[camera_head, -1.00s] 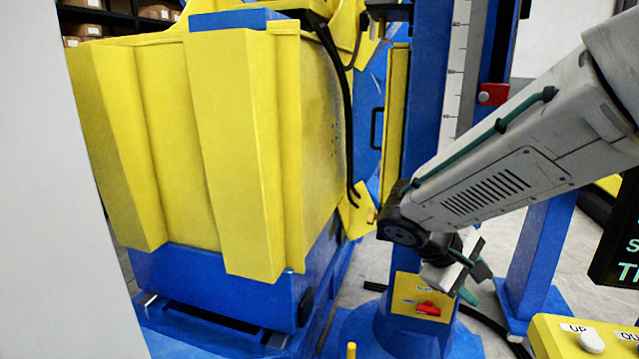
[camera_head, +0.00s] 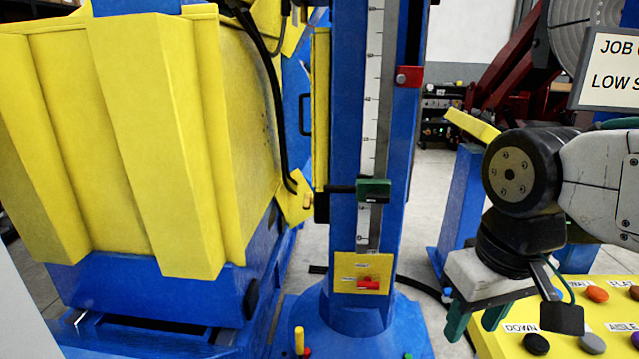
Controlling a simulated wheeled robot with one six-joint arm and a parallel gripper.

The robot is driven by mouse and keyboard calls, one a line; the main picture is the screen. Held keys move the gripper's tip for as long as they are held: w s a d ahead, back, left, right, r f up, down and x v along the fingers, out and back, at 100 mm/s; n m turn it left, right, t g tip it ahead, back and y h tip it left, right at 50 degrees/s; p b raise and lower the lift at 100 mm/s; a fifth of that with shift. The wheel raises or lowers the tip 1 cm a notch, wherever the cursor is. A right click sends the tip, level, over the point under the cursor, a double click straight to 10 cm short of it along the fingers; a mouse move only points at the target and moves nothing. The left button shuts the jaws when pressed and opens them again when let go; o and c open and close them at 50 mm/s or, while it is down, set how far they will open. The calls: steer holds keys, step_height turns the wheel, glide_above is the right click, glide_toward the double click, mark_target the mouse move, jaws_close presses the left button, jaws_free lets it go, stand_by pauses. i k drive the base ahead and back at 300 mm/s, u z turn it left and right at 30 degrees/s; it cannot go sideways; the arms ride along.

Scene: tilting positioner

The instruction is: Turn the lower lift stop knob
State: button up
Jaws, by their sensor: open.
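A blue column (camera_head: 345,120) carries a white ruler scale (camera_head: 372,100). A green stop block (camera_head: 374,190) sits low on the scale, with a dark bar running left from it. A red stop block (camera_head: 409,77) with a round knob sits higher on the column's right edge. The green block is the lower of the two; its knob is hard to make out. My gripper (camera_head: 476,318) is open and empty, pointing down, to the right of and below the green block and clear of the column.
A yellow button panel (camera_head: 560,345) lies just below my gripper. A large yellow fixture (camera_head: 140,140) fills the left. A sign (camera_head: 610,70) hangs at upper right. Floor shows between the column and the blue post (camera_head: 460,200).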

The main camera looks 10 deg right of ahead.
mark_target(375, 198)
steer(key=z, duration=1.6)
steer(key=k, duration=0.95)
steer(key=u, duration=1.5)
steer(key=i, duration=0.5)
steer(key=u, duration=0.05)
